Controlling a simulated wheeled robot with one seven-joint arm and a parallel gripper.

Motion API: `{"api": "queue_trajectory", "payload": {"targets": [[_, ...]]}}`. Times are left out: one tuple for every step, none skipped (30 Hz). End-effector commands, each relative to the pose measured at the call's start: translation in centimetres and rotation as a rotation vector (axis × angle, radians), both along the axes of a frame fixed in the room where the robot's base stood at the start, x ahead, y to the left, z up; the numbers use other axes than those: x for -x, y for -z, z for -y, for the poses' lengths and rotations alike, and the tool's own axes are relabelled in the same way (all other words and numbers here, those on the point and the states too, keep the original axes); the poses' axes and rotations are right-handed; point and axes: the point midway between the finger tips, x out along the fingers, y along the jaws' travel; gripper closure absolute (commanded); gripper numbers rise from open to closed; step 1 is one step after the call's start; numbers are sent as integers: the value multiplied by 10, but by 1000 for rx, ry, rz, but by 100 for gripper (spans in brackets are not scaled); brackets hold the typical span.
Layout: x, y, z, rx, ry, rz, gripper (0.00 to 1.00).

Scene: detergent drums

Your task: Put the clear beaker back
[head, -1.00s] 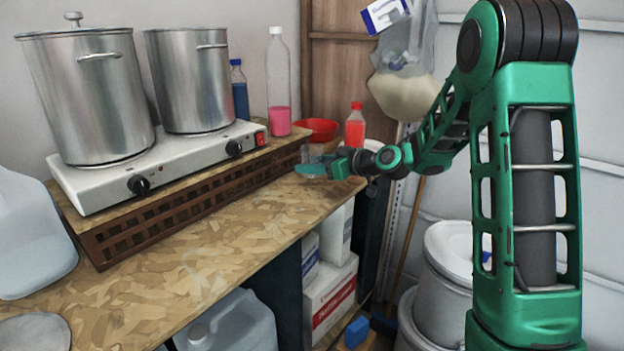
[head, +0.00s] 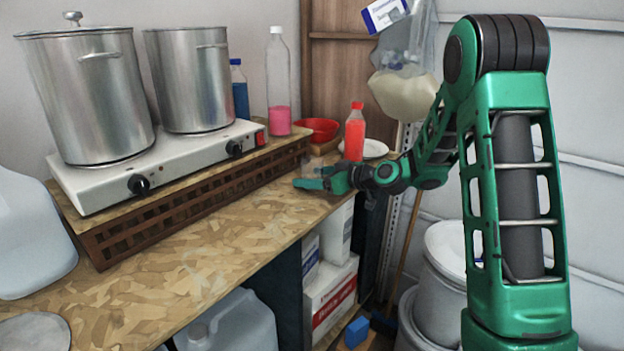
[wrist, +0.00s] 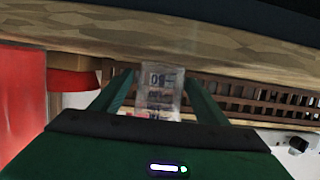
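The clear beaker (wrist: 161,92) shows in the wrist view as a see-through vessel with printed markings. It appears between the two finger tips in that view, with thin gaps at its sides. In the head view the beaker (head: 318,159) is faint, near the right end of the lattice-sided shelf, just behind my gripper. My gripper (head: 308,180) is over the right part of the worktop, and its fingers (wrist: 159,88) are spread in the wrist view. The beaker looks just beyond the fingertips; exact depth is hard to tell.
A tall bottle with pink liquid (head: 279,95) and two steel pots (head: 190,80) stand left. The front worktop (head: 190,250) is mostly clear.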

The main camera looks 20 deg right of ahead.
Motion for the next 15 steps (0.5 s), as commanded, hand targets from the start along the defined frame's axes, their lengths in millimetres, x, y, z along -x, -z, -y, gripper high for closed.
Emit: {"api": "queue_trajectory", "payload": {"targets": [[0,0,0,0,0,0,32],[0,0,0,0,0,0,32],[0,-1,0,0,0,0,32],[0,-2,0,1,0,1,32],[1,-3,0,0,0,0,32],[3,-3,2,0,1,0,32],[5,-4,4,0,1,0,32],[7,-5,6,0,2,0,32],[12,-7,9,0,2,0,32],[15,-8,12,0,2,0,32],[19,-10,15,0,3,0,32],[25,-13,20,0,4,2,32],[30,-14,23,0,3,0,32],[35,-16,26,-1,3,-1,32],[41,-19,31,0,4,1,32]]}}
